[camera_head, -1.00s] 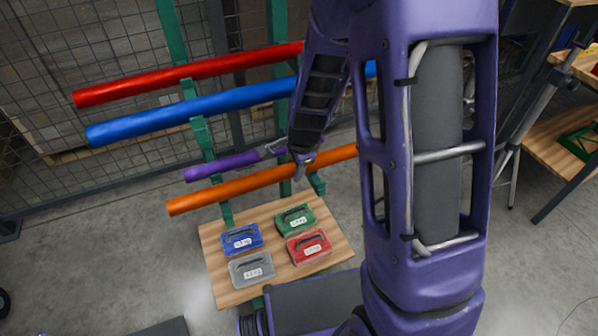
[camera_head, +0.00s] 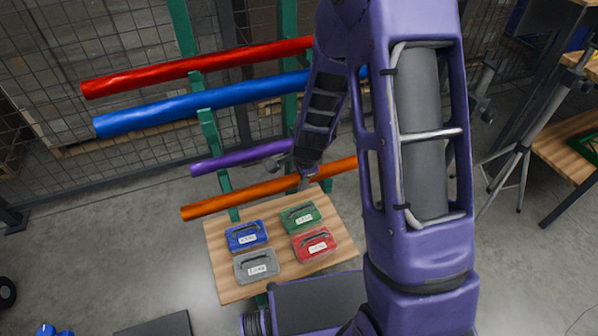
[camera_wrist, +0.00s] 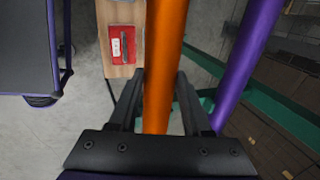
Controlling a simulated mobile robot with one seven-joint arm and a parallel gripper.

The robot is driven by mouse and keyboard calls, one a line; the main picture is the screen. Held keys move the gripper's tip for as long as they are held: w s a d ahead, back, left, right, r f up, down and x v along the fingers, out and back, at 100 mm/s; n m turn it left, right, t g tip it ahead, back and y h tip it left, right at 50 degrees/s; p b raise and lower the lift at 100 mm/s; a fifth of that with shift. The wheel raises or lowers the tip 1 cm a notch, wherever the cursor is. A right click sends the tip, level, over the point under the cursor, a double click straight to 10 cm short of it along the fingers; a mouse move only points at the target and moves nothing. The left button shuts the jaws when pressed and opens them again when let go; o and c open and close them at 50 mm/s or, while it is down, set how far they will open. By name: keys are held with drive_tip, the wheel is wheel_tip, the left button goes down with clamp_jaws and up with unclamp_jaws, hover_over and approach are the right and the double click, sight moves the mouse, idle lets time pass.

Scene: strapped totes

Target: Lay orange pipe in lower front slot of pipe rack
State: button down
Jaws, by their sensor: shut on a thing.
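My gripper (camera_head: 304,178) is shut on the orange pipe (camera_head: 240,198) near its middle. In the wrist view the orange pipe (camera_wrist: 163,60) runs between the two fingers of my gripper (camera_wrist: 158,98). The pipe rack has green uprights (camera_head: 211,140) and short green arms (camera_head: 326,186). The orange pipe lies across the front of the rack, below and in front of the purple pipe (camera_head: 230,159). I cannot tell whether it touches the lower arms.
A blue pipe (camera_head: 200,103) and a red pipe (camera_head: 190,68) lie higher on the rack. Below is a wooden board (camera_head: 222,275) with blue (camera_head: 246,235), green (camera_head: 300,217), red (camera_head: 314,243) and grey (camera_head: 256,265) cases. A mesh fence stands behind. A tripod (camera_head: 520,165) stands right.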

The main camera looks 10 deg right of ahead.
idle(0.3)
drive_tip(key=shift+c, duration=1.3)
unclamp_jaws()
